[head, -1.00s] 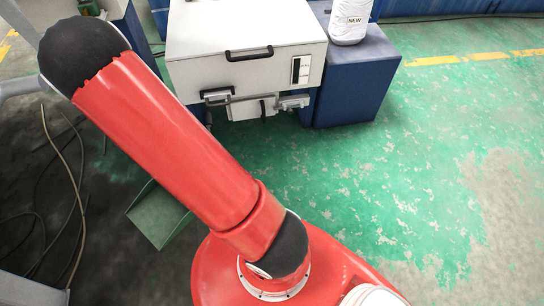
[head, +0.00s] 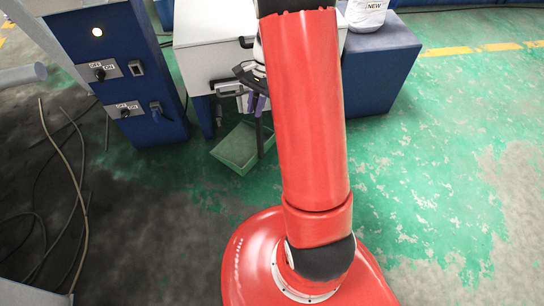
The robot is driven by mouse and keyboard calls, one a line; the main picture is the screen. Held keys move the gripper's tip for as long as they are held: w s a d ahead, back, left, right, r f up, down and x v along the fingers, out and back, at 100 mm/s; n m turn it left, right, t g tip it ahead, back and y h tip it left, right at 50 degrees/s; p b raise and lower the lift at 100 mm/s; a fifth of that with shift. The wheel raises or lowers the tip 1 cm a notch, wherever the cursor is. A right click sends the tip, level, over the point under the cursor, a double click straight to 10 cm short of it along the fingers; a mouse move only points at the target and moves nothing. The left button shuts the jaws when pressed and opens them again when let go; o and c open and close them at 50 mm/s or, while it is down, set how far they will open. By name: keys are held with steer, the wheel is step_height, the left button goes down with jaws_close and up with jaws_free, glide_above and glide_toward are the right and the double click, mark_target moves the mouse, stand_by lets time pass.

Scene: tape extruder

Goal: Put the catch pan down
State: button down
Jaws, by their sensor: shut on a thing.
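The catch pan (head: 236,149) is a shallow green open tray, seen left of my red arm, low in front of the white machine. A dark upright bar (head: 260,138) stands at its right side. My gripper (head: 258,104), with purple fingers, is above the pan's right side, partly hidden by my arm. It is shut on the pan, seemingly by the upright bar. The pan looks about level. I cannot tell whether its underside touches the floor.
The white machine (head: 205,58) stands behind the pan. A blue control cabinet (head: 120,60) with switches is at the left. A blue block (head: 378,70) bearing a white container marked NEW (head: 366,16) is at the right. Loose cables (head: 78,190) lie left; green floor at right is clear.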

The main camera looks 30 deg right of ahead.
steer(key=s+d+f+m+t+b, duration=0.1)
steer(key=d+f+m+t+b, duration=0.15)
steer(key=d+m, duration=0.45)
step_height(320, 180, down, 9)
steer(key=a+m+b, duration=0.1)
steer(key=b, duration=0.1)
steer(key=shift+a+r+t+b, duration=0.2)
steer(key=shift+t+b, duration=0.1)
steer(key=shift+t, duration=0.05)
steer(key=shift+f, duration=0.2)
steer(key=c, duration=1.4)
jaws_free()
steer(key=shift+o, duration=0.2)
